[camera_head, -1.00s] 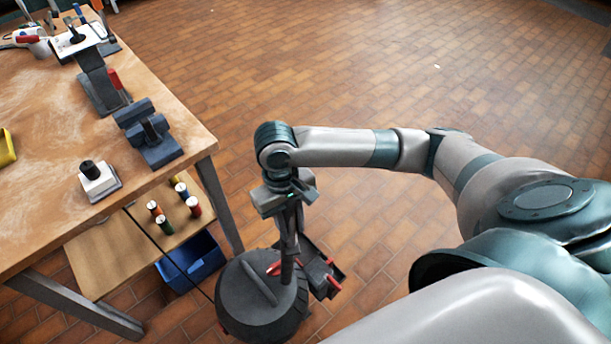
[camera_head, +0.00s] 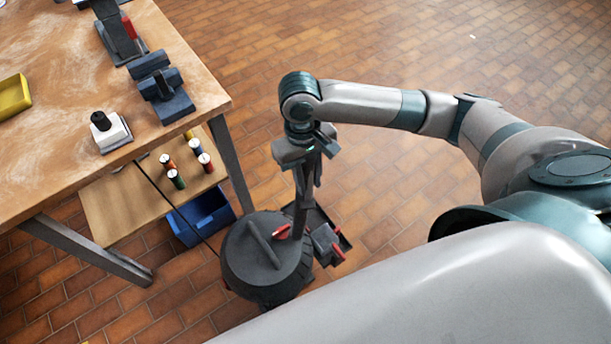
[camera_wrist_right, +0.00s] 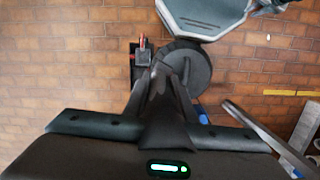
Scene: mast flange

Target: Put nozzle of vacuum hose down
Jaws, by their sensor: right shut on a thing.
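My right gripper (camera_head: 306,160) points down beside the workbench and is shut on the dark vacuum nozzle (camera_head: 302,212). The nozzle hangs roughly upright below the jaws, in front of the round black vacuum (camera_head: 262,282) on the floor. Whether its lower end touches the floor or the vacuum I cannot tell. In the right wrist view the gripper (camera_wrist_right: 163,105) holds the dark nozzle between its fingers, with the vacuum (camera_wrist_right: 190,62) beyond it. My left gripper is not in view.
The wooden workbench (camera_head: 60,150) stands at the left, with a dark vise (camera_head: 165,92) near its edge. A blue bin (camera_head: 205,215) and a dark holder with red parts (camera_head: 328,242) are near the vacuum. Brick floor at right is clear.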

